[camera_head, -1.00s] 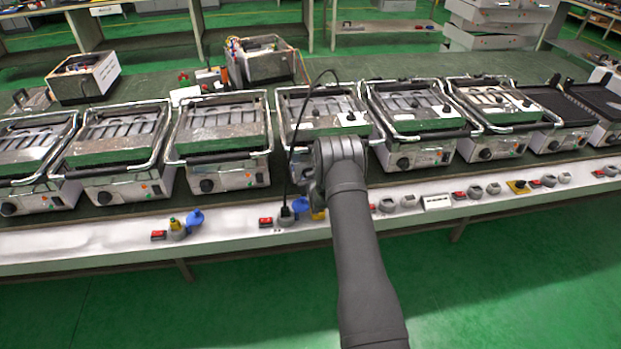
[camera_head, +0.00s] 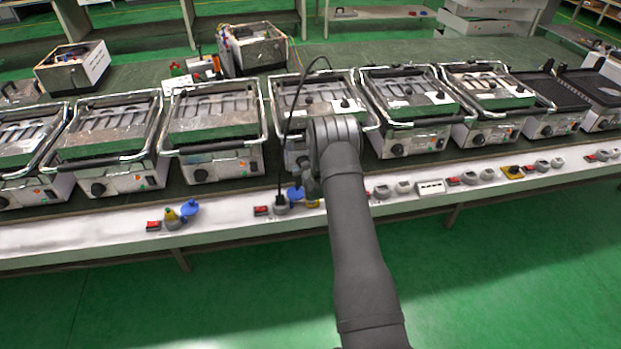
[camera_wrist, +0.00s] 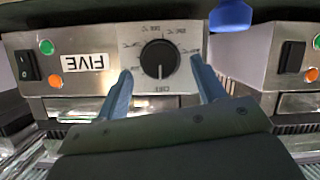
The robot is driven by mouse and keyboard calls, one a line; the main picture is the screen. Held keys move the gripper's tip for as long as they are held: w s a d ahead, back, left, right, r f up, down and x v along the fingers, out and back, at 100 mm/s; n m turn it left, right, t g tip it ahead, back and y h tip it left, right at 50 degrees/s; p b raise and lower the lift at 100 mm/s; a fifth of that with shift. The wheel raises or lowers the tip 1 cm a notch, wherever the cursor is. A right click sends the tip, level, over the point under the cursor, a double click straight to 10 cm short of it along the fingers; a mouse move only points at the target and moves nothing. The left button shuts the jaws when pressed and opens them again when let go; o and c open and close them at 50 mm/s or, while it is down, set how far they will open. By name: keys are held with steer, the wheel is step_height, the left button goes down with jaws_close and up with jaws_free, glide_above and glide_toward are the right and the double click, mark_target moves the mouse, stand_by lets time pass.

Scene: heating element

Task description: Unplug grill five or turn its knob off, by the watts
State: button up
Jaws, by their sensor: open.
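Grill five's front panel (camera_wrist: 95,40) fills the wrist view, upside down, with a FIVE label (camera_wrist: 87,62). Its black round knob (camera_wrist: 160,58) has a pale pointer toward the picture's bottom; the markings are too small to read surely. My gripper (camera_wrist: 161,66) is open, with one blue-grey finger on each side of the knob; I cannot tell if they touch it.
Other grills (camera_head: 212,120) stand close on both sides along the bench. A red switch (camera_head: 262,211) and blue socket cover (camera_head: 295,194) flank the plug. In the wrist view, a rocker switch (camera_wrist: 27,64) is left of the label, and a blue part (camera_wrist: 231,15) is at the top.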

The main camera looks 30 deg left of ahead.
steer(key=v, duration=1.5)
steer(key=shift+s+f, duration=0.1)
steer(key=x, duration=1.7)
steer(key=shift+a, duration=0.1)
steer(key=shift+w, duration=0.2)
steer(key=shift+m+y, duration=0.4)
steer(key=shift+m, duration=0.1)
steer(key=v, duration=1.7)
steer(key=shift+d+r, duration=0.25)
steer(key=shift+r, duration=0.15)
stand_by(1.2)
